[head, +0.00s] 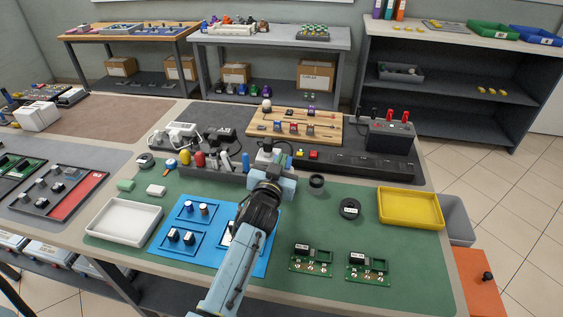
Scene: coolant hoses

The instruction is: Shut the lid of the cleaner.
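I cannot tell for sure which thing is the cleaner, and no hinged lid is clear. A small dark round pot (317,183) stands on the green mat just right of my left gripper. A flat black round piece (350,209) with a pale label lies to the pot's lower right, apart from it. My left gripper (268,150) is over the back edge of the mat, by the dark rack. Its fingers are small and blurred into the things behind, so their opening does not show. My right gripper is not in view.
The green mat (330,235) holds a blue tray (187,248), a white tray (124,221), a yellow tray (410,208) and two green circuit boards (311,259). Behind are a wooden rack (296,127) and a dark power unit (391,135). My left arm covers part of the blue tray.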

